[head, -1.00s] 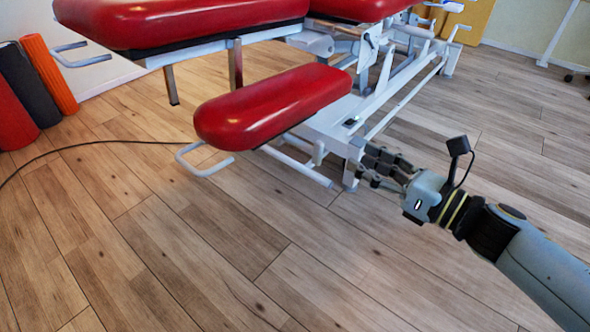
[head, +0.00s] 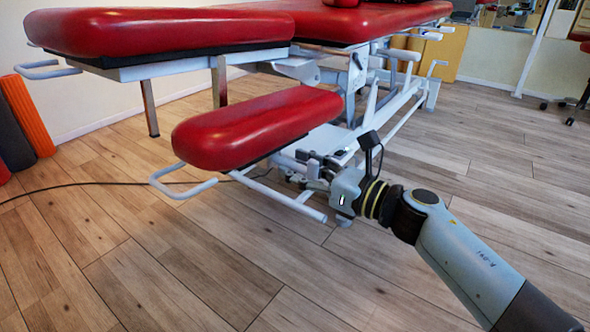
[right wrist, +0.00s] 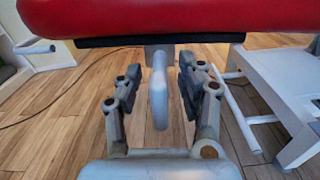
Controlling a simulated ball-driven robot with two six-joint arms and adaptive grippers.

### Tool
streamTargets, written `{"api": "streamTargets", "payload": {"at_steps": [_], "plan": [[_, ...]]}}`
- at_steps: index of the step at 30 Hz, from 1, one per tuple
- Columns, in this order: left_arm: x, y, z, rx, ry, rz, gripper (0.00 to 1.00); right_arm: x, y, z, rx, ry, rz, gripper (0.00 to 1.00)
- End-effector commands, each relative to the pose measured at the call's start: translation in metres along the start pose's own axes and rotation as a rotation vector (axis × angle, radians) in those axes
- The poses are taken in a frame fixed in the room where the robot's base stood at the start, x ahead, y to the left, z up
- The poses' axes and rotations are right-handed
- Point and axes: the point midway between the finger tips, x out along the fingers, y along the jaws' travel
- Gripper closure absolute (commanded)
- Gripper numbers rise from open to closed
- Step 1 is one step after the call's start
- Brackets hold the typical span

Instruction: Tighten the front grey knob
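A light grey knob-like part (right wrist: 158,92) hangs under the red pad (right wrist: 180,16) in the right wrist view. It shows between the two fingers of my right gripper (right wrist: 160,80), which are apart on either side of it. I see no clear contact with either finger. In the head view my right gripper (head: 312,166) is at the right end of the small red pad (head: 256,128), by the white frame. The knob cannot be made out there, behind the gripper and pad. My left gripper is not in view.
The white table frame (right wrist: 280,95) stands close on the right in the wrist view. A white bar handle (head: 182,186) sticks out at the small pad's left end. A dark cable (head: 90,184) lies on the wooden floor. The front floor is clear.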

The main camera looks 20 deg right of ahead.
Motion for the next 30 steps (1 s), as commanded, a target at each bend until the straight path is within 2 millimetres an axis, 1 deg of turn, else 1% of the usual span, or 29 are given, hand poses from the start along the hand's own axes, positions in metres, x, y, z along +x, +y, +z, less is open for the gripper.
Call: {"api": "streamTargets", "payload": {"at_steps": [3, 11, 12, 18, 21, 30], "plan": [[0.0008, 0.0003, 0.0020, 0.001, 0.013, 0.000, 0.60, 0.0074, 0.0000, -0.0005, -0.001, 0.001, 0.000, 0.61], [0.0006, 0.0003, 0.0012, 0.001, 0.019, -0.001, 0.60, 0.0089, 0.0000, 0.0000, 0.000, 0.001, 0.000, 0.61], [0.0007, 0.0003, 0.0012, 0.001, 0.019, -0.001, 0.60, 0.0089, 0.0000, 0.0000, 0.000, 0.001, 0.000, 0.63], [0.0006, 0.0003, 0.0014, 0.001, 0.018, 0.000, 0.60, 0.0087, 0.0000, 0.0000, 0.000, 0.001, 0.000, 0.90], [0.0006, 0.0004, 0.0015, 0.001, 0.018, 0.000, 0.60, 0.0087, -0.0001, 0.0000, 0.000, 0.001, 0.000, 1.00], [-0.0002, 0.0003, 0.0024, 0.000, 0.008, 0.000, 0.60, 0.0086, -0.0003, 0.0004, 0.011, 0.001, -0.001, 1.00]]}}
